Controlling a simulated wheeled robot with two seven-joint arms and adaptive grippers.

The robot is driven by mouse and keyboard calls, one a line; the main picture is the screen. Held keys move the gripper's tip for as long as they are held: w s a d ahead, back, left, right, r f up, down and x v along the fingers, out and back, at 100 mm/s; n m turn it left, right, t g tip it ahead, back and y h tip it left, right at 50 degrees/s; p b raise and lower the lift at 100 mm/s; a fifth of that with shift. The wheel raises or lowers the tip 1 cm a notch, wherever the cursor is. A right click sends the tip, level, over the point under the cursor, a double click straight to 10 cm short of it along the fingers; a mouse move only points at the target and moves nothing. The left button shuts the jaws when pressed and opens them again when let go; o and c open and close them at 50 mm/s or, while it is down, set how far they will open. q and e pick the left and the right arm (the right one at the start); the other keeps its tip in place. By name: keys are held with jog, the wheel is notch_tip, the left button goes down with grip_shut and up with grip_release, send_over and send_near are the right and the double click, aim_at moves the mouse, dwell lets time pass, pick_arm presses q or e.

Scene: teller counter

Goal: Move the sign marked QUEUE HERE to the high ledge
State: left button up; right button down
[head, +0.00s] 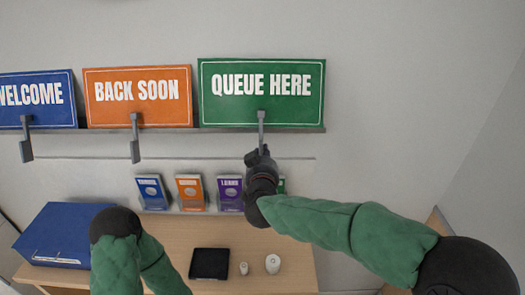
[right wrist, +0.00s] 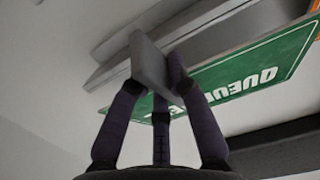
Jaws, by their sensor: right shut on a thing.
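The green sign marked QUEUE HERE (head: 262,93) is upright at the ledge (head: 163,130), at the right end of a row of signs. A grey handle (head: 261,118) hangs down from its lower edge. My right gripper (head: 260,152) is below the sign, shut on this handle. In the right wrist view the fingers (right wrist: 160,80) close on the grey handle (right wrist: 148,65), with the green sign (right wrist: 265,75) behind them. I cannot tell whether the sign's weight rests on the ledge.
The orange BACK SOON sign (head: 137,97) stands close on the left, then the blue WELCOME sign (head: 38,98). Leaflet holders (head: 189,192) stand below the ledge.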

jog(key=s, duration=0.2)
jog(key=s+r+p, duration=0.1)
jog(key=s, duration=0.2)
dwell(0.6)
jog(key=shift+w+f, duration=0.1)
